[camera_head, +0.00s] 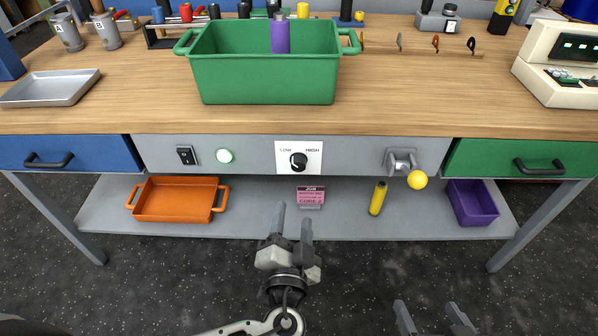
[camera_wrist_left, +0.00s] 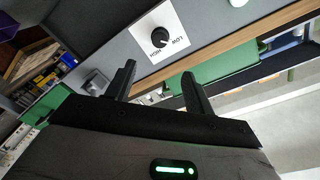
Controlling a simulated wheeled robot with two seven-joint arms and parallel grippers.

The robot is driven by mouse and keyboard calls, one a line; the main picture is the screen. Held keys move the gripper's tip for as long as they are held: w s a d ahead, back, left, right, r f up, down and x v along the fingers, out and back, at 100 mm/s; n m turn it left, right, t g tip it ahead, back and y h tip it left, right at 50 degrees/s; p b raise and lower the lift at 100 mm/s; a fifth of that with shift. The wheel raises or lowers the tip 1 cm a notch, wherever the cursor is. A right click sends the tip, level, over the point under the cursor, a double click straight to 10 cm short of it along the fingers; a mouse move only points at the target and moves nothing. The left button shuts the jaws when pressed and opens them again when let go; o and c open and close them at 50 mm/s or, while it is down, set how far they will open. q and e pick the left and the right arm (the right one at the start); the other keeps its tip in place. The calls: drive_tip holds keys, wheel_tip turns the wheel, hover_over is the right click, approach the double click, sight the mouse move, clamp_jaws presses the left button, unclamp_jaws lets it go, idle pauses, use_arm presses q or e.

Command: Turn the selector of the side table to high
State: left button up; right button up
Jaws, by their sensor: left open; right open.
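The selector is a black round knob (camera_head: 298,161) on a white plate (camera_head: 313,149) in the middle of the table's grey front panel. The plate reads LOW at left and HIGH at right; I cannot tell for sure where the knob points. The left wrist view shows the knob (camera_wrist_left: 158,40) ahead of my fingers, with the plate tilted. My left gripper (camera_head: 293,215) is open and empty, below and in front of the knob and apart from it. Its fingers also show in the left wrist view (camera_wrist_left: 159,77). My right gripper (camera_head: 431,308) is open and empty at the bottom right.
A green crate (camera_head: 265,80) stands above; the lower shelf (camera_head: 255,220) holds bins.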

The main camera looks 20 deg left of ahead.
sight(299, 167)
use_arm(q)
drive_tip(key=x, duration=1.3)
drive_tip(key=shift+w+a, duration=0.1)
drive_tip(key=shift+w, duration=0.2)
drive_tip(key=c, duration=1)
